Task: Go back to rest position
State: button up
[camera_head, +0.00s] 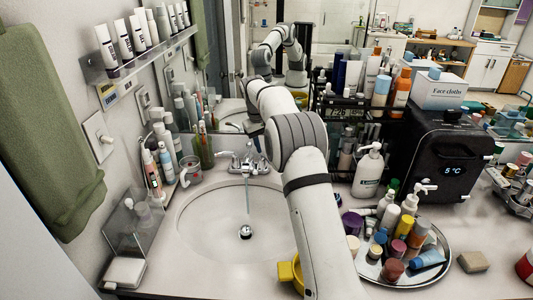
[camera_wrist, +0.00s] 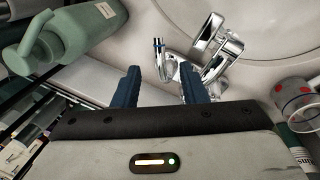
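My gripper (camera_wrist: 163,82) is open in the wrist view, with two dark blue fingers spread apart and nothing held between them. Behind the fingers are the pale counter and a chrome faucet (camera_wrist: 215,48). In the head view my white arm rises from the bottom past the sink's right side and bends at the elbow toward the mirror. The gripper is mostly hidden there, behind the faucet area. The faucet also shows in the head view (camera_head: 246,160), with a thin bluish vertical streak below its spout.
The sink (camera_head: 205,225) is left of my arm. A tray (camera_head: 408,284) crowded with small bottles, a pump bottle (camera_head: 368,172) and a black box (camera_head: 440,160) stand to the right. A yellow object (camera_head: 287,273) is beside my arm. A green pump bottle (camera_wrist: 75,30) is near the gripper.

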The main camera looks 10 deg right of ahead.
notch_tip(320, 180, up, 2)
jog(key=shift+a, duration=0.15)
